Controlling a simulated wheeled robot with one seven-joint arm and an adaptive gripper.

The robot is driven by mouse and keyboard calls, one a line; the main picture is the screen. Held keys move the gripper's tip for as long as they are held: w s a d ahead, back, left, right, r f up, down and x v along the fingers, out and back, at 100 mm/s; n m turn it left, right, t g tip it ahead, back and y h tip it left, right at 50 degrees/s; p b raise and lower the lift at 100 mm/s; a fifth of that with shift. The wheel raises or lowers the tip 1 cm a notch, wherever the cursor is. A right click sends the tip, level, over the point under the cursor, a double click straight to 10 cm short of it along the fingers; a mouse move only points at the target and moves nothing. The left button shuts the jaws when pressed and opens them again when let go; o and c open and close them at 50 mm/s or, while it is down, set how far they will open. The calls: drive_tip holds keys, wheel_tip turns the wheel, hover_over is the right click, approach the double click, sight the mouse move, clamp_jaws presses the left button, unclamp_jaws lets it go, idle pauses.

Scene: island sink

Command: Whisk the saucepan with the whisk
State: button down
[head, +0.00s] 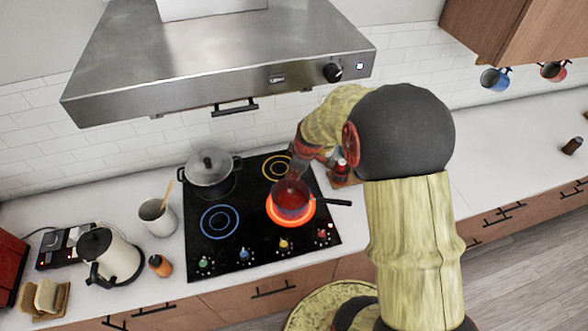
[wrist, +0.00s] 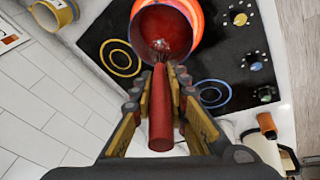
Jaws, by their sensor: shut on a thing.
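The saucepan (head: 289,206) stands on the glowing red front right burner of the black cooktop, its dark handle pointing right. In the wrist view the saucepan (wrist: 190,22) holds red contents. The whisk (wrist: 160,115) has a red handle, and its wire head is over or in the pan's contents; how deep I cannot tell. My gripper (wrist: 160,85) is shut on the whisk's handle and points down toward the pan. In the head view my gripper (head: 297,165) is above the pan, partly hidden by my arm, and the whisk is hard to make out.
A lidded pot (head: 210,170) stands at the back left of the cooktop (head: 240,245). A utensil crock (head: 157,217), a kettle (head: 118,262) and an orange-brown bottle (head: 160,266) stand to the left. Bottles (head: 342,170) stand just right of the cooktop. The range hood (head: 215,60) hangs above.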

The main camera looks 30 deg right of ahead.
sight(293, 188)
drive_tip(key=shift+f+b, duration=3.75)
drive_tip(key=shift+f, duration=0.2)
drive_tip(key=shift+a, duration=0.15)
